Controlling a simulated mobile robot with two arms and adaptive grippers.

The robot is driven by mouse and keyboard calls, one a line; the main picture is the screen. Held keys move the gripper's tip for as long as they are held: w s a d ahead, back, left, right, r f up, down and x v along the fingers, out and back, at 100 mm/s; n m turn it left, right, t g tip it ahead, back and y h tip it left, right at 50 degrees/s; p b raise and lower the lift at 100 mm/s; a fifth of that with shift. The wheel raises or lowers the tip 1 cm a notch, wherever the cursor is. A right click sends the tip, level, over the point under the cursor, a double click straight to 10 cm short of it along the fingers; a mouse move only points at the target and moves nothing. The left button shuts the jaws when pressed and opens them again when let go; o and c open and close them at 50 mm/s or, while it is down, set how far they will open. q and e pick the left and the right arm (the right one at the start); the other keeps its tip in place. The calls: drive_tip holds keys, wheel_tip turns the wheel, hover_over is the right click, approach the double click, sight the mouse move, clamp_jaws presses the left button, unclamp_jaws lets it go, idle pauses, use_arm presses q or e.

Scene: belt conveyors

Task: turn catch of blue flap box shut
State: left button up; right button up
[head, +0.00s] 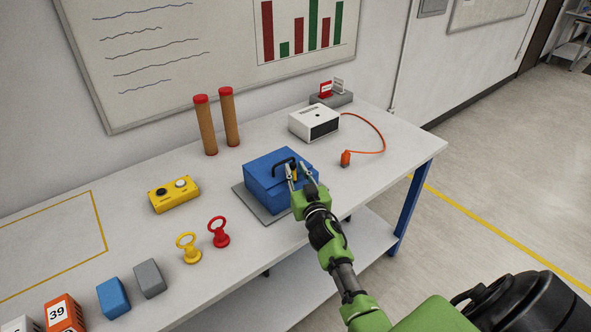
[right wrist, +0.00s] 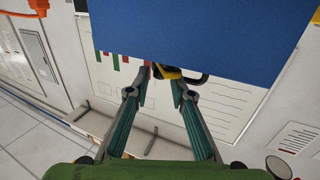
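The blue flap box (head: 270,188) stands on a grey mat (head: 262,207) near the front edge of the table, its lid down. A black handle (head: 281,162) arches over it. A yellow-and-black catch (head: 294,173) shows at the box between the fingers of my right gripper (head: 301,171). In the right wrist view the box (right wrist: 200,35) fills the top, and the yellow catch (right wrist: 169,73) lies at the fingertips (right wrist: 161,88). The fingers stand apart there; I cannot tell whether they touch the catch. My left gripper is not in view.
A yellow button box (head: 173,194) and two wooden posts (head: 218,122) stand left of and behind the box. Yellow and red ring-topped pieces (head: 203,240) stand at front left. A white device (head: 314,123) with an orange cable is behind right.

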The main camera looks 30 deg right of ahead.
drive_tip(key=shift+w+d, duration=0.1)
drive_tip(key=shift+w, duration=0.2)
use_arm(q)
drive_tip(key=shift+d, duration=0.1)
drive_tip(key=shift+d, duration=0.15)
use_arm(e)
clamp_jaws()
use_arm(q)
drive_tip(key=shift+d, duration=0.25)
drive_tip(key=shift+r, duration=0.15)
